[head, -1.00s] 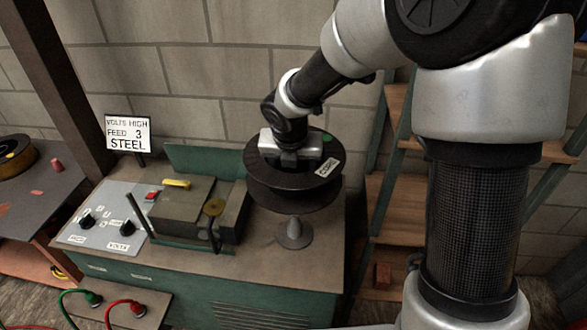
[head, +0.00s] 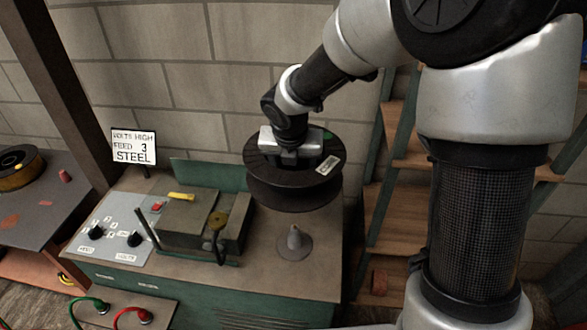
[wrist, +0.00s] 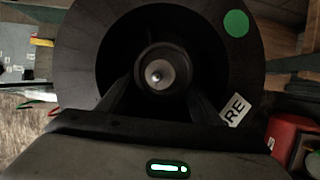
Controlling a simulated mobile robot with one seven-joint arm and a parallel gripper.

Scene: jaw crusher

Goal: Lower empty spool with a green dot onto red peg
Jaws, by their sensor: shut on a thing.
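My gripper (head: 290,155) is shut on a black spool (head: 262,172) and holds it in the air above the machine top. The spool is roughly level, with a green dot (wrist: 236,23) and a white label (wrist: 235,110) on its upper flange. No peg that is clearly red shows on the machine top.
The feeder box (head: 195,225) with upright levers and a control panel (head: 115,228) stand left of the peg. A sign (head: 134,146) reads "VOLTS HIGH FEED 3 STEEL". Wooden shelves (head: 385,235) stand at the right. Another spool (head: 18,170) lies on the left table.

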